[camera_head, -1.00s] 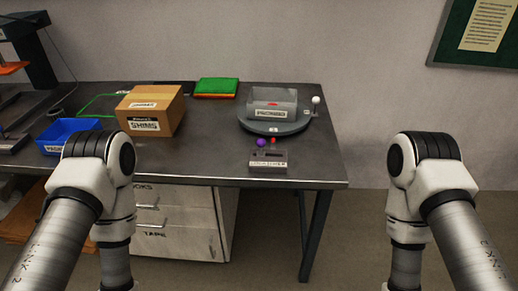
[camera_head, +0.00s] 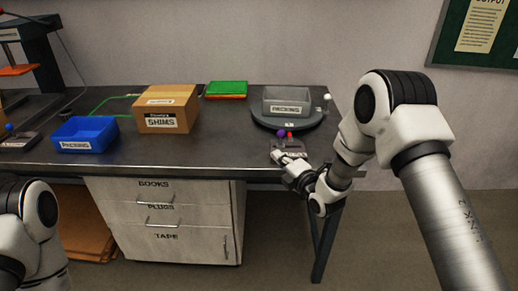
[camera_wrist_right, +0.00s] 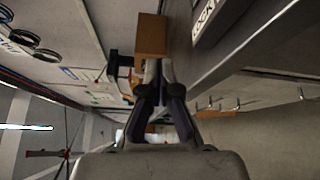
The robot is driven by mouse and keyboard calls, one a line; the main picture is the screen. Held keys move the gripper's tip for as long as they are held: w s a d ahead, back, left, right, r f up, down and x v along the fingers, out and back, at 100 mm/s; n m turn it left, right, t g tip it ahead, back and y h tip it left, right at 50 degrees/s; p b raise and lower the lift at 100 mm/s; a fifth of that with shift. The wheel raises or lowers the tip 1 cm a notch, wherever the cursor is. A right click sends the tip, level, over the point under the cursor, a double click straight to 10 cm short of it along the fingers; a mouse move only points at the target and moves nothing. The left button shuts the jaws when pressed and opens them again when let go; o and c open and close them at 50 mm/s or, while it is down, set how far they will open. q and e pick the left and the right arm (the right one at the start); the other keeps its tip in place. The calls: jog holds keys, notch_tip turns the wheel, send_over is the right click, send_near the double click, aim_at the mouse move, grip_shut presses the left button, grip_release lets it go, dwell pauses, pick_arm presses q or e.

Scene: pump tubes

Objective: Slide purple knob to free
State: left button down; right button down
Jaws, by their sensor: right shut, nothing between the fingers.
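The purple knob (camera_head: 281,133) stands on a small grey lock block (camera_head: 288,146) near the front edge of the dark table, in front of the round turntable (camera_head: 289,120). A small red piece (camera_head: 290,135) is just right of the knob. My right gripper (camera_head: 277,156) is shut and empty, its tips at the front of the block, below the knob in the picture. Whether the tips touch the block I cannot tell. The right wrist view shows the closed fingers (camera_wrist_right: 160,84); the purple knob does not show there. My left gripper is out of view.
A grey bin (camera_head: 288,100) sits on the turntable, with a white ball handle (camera_head: 327,97) at right. A cardboard box (camera_head: 167,109) and blue bin (camera_head: 85,134) stand left. The tabletop (camera_head: 220,147) left of the lock block is clear.

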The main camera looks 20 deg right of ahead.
aim_at(281, 139)
jog(key=p+x, duration=0.1)
jog(key=x, duration=0.8)
jog(key=shift+w+d+f, duration=0.1)
jog(key=shift+w+f, duration=0.1)
jog(key=shift+w, duration=0.15)
jog(key=d, duration=0.3)
jog(key=shift+w+d+r+p, duration=0.1)
jog(key=shift+d+r+p, duration=0.15)
jog(key=shift+r+p, duration=0.1)
jog(key=shift+d, duration=0.3)
jog(key=shift+a, duration=0.1)
